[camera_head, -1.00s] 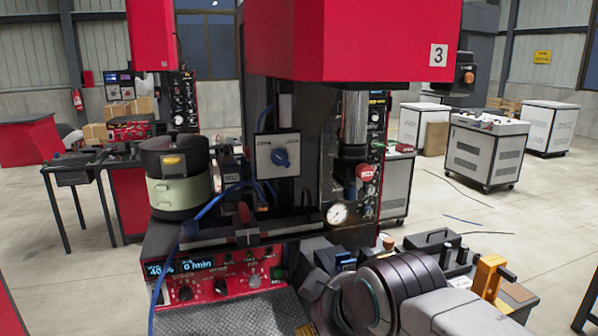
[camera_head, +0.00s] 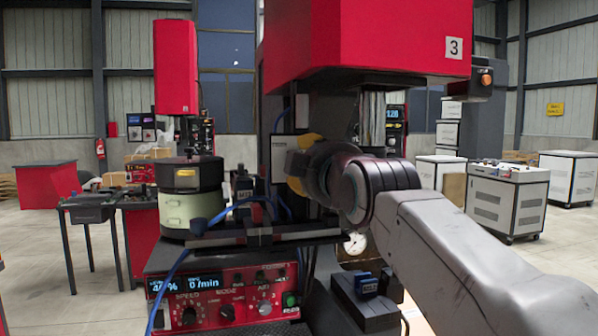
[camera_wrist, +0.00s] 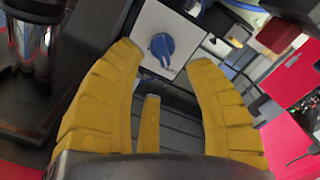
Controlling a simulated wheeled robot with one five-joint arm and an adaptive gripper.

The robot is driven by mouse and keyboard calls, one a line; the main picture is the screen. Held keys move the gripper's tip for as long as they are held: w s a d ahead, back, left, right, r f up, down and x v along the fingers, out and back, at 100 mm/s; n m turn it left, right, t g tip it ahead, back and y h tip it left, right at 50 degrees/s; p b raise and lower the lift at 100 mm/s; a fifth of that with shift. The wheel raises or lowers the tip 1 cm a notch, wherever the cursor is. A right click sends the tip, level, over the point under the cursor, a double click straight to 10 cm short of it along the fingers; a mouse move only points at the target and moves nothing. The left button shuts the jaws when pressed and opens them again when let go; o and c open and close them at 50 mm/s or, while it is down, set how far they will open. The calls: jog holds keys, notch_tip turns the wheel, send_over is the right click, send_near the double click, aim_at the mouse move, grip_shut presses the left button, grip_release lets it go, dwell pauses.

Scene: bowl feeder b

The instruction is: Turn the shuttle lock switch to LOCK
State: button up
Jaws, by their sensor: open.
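The shuttle lock switch is a blue knob (camera_wrist: 162,46) on a white plate (camera_wrist: 181,27), seen in the wrist view at the top middle. The knob lies just beyond and between the fingertips of my gripper (camera_wrist: 165,62). The yellow fingers are spread apart and hold nothing. They do not appear to touch the knob. In the head view my gripper (camera_head: 296,165) is in front of the plate, and my wrist hides the knob; only an edge of the plate (camera_head: 278,145) shows. The labels on the plate are not readable.
A red press head (camera_head: 370,40) overhangs my arm. A round feeder bowl (camera_head: 190,195) stands at the left with a blue hose (camera_head: 205,225). A red control panel (camera_head: 225,298) is below. A dark shiny cylinder (camera_wrist: 28,45) is at the left in the wrist view.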

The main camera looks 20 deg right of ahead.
jog(key=shift+w+p, duration=1.15)
jog(key=shift+w, duration=2.45)
jog(key=shift+r, duration=0.15)
jog(key=c, duration=0.9)
jog(key=shift+c, duration=0.2)
